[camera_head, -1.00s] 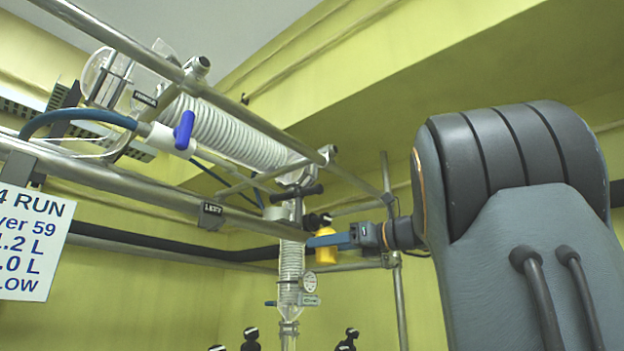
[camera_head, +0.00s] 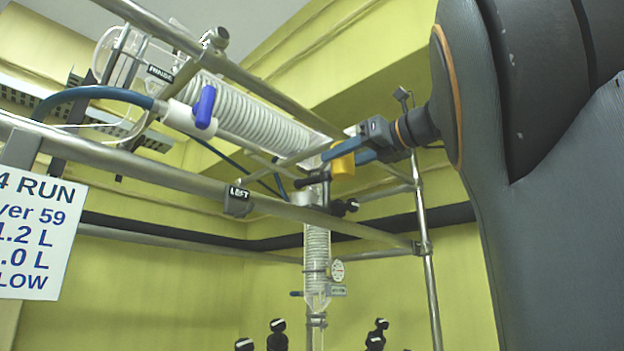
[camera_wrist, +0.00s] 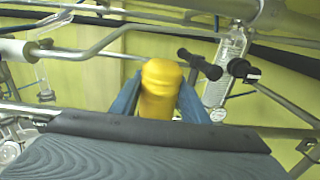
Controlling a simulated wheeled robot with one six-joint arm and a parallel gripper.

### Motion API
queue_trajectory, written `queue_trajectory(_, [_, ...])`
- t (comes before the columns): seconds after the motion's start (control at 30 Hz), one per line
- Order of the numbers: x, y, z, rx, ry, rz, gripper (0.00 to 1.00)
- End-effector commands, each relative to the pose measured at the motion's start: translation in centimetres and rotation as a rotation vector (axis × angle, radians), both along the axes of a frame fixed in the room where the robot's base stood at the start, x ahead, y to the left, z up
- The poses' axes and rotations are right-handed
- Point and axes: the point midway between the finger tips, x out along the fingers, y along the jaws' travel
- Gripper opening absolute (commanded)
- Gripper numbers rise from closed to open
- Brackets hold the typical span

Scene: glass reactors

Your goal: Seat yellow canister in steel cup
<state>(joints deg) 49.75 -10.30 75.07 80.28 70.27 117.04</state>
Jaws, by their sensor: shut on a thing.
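My gripper (camera_head: 352,156) is shut on the yellow canister (camera_head: 343,164), its blue fingers on either side of it. In the head view the canister is held up in the air in front of the frame, near the lower end of the slanting condenser. In the wrist view the yellow canister (camera_wrist: 160,92) stands out between the two blue fingers of my gripper (camera_wrist: 158,98), its rounded end pointing away. I cannot make out the steel cup in either view.
A slanting coiled glass condenser (camera_head: 250,115) and steel rails surround the gripper. A rail tagged LEFT (camera_head: 238,200) runs below it. An upright glass column (camera_head: 317,250) with a gauge (camera_head: 337,270) hangs beneath. A white sign (camera_head: 35,235) is at the left.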

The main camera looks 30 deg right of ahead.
Motion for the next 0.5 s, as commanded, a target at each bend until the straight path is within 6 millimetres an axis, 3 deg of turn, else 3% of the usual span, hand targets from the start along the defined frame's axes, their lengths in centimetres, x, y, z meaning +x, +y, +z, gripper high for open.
queue_trajectory(0.5, [3.8, 1.4, -0.5, -0.001, 0.001, 0.003, 0.17])
